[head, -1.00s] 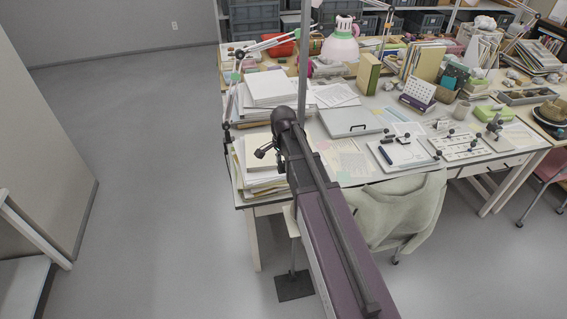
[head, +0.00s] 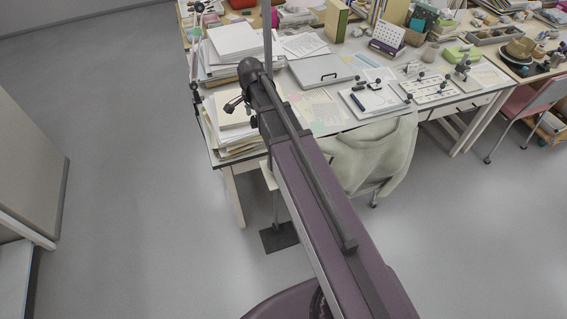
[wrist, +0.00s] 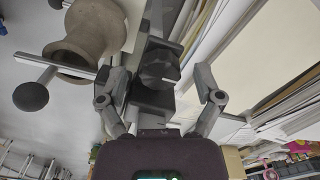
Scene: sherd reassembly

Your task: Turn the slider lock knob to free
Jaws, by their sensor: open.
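In the wrist view a dark lobed knob (wrist: 160,66), probably the slider lock knob, sits on a dark block on a grey post (wrist: 157,18). My gripper (wrist: 164,92) is open, with one finger on each side of the knob and visible gaps between. I cannot tell how far the knob is turned. A grey-brown spool-shaped part (wrist: 90,35) with a rod and black ball (wrist: 31,96) is at the left. In the head view the post (head: 268,38) rises from a dark floor plate (head: 280,237); my arm covers the gripper and knob there.
A desk with paper stacks (head: 233,42), a grey case (head: 321,70) and a white board with black knobs (head: 373,99) lies beyond the post. A chair with a pale green garment (head: 370,157) stands at the desk's front.

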